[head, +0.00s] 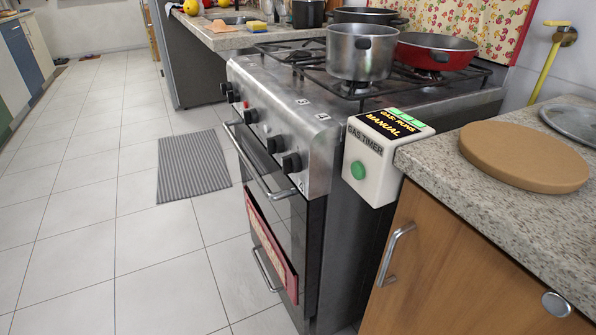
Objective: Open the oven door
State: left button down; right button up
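The oven stands below the stove top in the middle of the head view. Its dark glass oven door (297,222) faces left and looks shut. A metal bar handle (258,172) runs along the top of the door. A red-edged cloth or panel (270,247) lies against the lower front, with a second, lower handle (265,272) below it. Several black knobs (273,144) sit on the steel panel above the door. Neither of my grippers is in view.
Pots and a red pan (437,50) stand on the stove top. A white gas timer box (372,170) sits at its near corner. A granite counter (480,215) with a wooden board (523,157) is at the right. Tiled floor is open at left, with a striped mat (192,165).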

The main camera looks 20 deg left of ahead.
aim_at(288, 225)
jog(key=j+z, duration=0.1)
jog(key=z, duration=0.25)
jog(key=j+z, duration=0.15)
jog(key=z, duration=0.15)
jog(key=i+j+z, duration=0.1)
jog(key=z, duration=0.25)
jog(key=j+z, duration=0.2)
jog(key=j, duration=0.3)
jog(key=j+z, duration=0.25)
jog(key=j, duration=0.2)
jog(key=k+j+z, duration=0.2)
jog(key=j, duration=0.25)
jog(key=j+z, duration=0.2)
jog(key=j, duration=0.25)
jog(key=k, duration=0.05)
